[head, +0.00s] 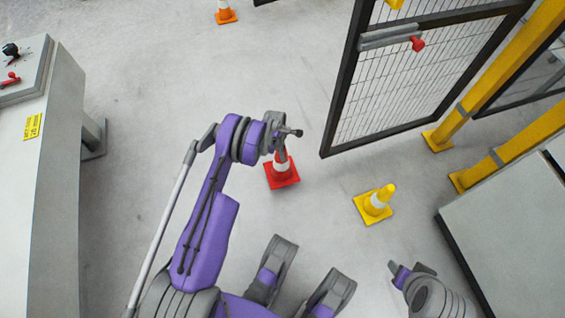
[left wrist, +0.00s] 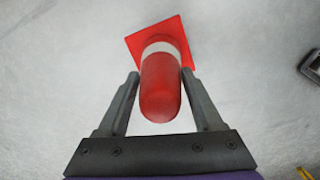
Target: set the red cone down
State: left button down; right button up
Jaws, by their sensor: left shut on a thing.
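The red cone (head: 282,174) has a white band and a square red base. It is below my left gripper (head: 280,147) in the head view, with its top hidden by the gripper. In the left wrist view the red cone (left wrist: 160,88) stands between the two fingers of my left gripper (left wrist: 160,82), which is shut on its upper part. The base points away from the gripper. I cannot tell whether the base touches the floor. Part of my right arm with its gripper (head: 410,268) shows at the lower right; its fingers are unclear.
A yellow cone (head: 376,202) stands on the floor to the right. An orange cone (head: 225,13) is far back. A mesh gate (head: 405,75) and yellow posts (head: 500,80) stand at the right. Grey cabinets (head: 50,190) flank the left and right (head: 520,220). Floor left of the red cone is clear.

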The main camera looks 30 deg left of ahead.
pick_arm(q)
jog(key=shift+f+b, duration=0.6)
jog(key=shift+f, duration=2.05)
jog(key=shift+f, duration=0.15)
jog(key=shift+c, duration=0.2)
grip_release()
